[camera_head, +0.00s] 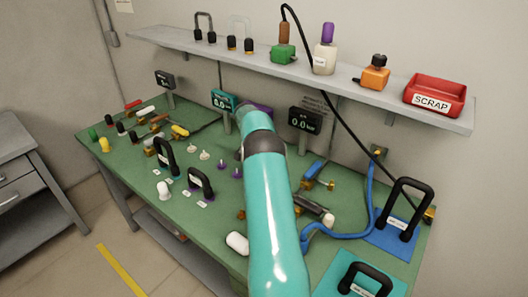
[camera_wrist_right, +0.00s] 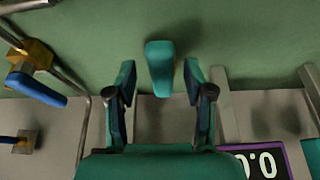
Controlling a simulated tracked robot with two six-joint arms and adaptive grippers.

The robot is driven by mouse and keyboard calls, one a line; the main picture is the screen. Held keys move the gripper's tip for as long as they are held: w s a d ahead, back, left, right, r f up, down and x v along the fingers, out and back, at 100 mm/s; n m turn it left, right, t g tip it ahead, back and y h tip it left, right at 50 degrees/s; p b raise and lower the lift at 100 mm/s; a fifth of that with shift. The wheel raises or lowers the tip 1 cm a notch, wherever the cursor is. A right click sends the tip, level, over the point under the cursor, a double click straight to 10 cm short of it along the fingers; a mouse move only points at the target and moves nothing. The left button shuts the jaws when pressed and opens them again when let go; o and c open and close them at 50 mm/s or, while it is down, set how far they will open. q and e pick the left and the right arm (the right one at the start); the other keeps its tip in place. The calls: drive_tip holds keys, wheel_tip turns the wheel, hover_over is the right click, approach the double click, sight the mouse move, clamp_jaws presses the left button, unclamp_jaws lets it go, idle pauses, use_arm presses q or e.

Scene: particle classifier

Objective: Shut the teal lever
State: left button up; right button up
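In the right wrist view, the teal lever (camera_wrist_right: 159,67) stands lengthwise between the two fingers of my right gripper (camera_wrist_right: 159,78). The fingers are spread, with a gap visible on each side of the lever. In the head view, my teal right arm reaches up the middle over the green bench (camera_head: 338,197). Its gripper and the teal lever are hidden there behind the arm. A teal-framed gauge (camera_head: 224,101) reading about 8.0 stands just left of the arm's far end. My left gripper is not in view.
A blue lever on a brass valve (camera_wrist_right: 35,88) lies left of the gripper, and a purple-framed display (camera_wrist_right: 262,163) is at lower right. A shelf (camera_head: 340,78) with bottles and a red SCRAP bin (camera_head: 434,95) overhangs the bench's back. Black handles (camera_head: 402,209) stand on the bench.

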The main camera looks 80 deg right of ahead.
drive_tip(key=shift+w, duration=0.1)
drive_tip(key=v, duration=1.1)
drive_tip(key=shift+r, duration=0.4)
drive_tip(key=shift+a, duration=0.15)
drive_tip(key=x, duration=1.2)
drive_tip(key=shift+w, duration=0.2)
